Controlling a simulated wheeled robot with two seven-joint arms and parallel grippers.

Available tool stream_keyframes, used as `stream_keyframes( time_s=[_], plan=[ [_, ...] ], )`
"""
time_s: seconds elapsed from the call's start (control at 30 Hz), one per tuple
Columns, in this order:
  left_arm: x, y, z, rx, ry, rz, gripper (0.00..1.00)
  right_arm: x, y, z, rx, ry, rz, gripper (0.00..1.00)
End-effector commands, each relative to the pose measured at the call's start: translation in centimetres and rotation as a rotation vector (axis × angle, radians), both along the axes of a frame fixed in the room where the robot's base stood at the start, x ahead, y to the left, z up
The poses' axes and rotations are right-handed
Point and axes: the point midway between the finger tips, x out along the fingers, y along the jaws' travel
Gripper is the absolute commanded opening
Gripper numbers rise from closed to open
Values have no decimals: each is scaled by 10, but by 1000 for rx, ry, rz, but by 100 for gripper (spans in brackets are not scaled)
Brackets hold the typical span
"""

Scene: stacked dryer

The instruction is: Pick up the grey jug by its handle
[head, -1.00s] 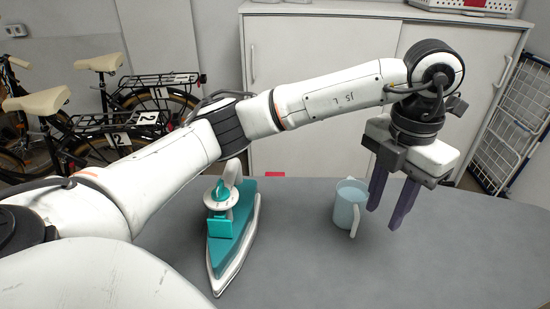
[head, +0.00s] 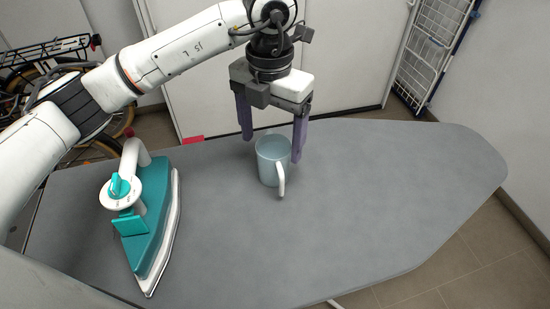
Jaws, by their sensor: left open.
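The jug (head: 272,162), pale blue-grey, stands upright on the grey ironing board in the head view. Its white handle (head: 281,180) faces toward me, slightly to the right. My left gripper (head: 272,149) comes down from above with its purple fingers wide open. In the picture one finger is to the left of the jug's rim and the other to its right. The gripper looks empty, and I cannot tell whether a finger touches the jug. My right gripper is not in view.
A teal and white iron (head: 150,220) lies on the ironing board (head: 380,200) to the left of the jug. The board is clear to the right. A white cabinet (head: 350,50) stands behind, with a wire rack (head: 432,50) at the back right and bicycles at the left.

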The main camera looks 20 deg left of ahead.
Motion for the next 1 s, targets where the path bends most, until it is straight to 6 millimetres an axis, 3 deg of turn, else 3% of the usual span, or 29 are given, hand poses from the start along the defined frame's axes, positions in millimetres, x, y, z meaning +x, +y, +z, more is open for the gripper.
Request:
stream_keyframes(
  time_s=[0.27,0.5,0.83,1.0],
  plan=[
    [-1,-2,-24,0,3,-2,77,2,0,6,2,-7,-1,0],
    [-2,-5,-59,0,2,-1,77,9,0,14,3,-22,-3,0],
    [-1,-5,-66,0,-1,-1,77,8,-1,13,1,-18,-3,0],
    [-1,-5,-66,0,-1,-1,49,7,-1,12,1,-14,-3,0]
  ],
)
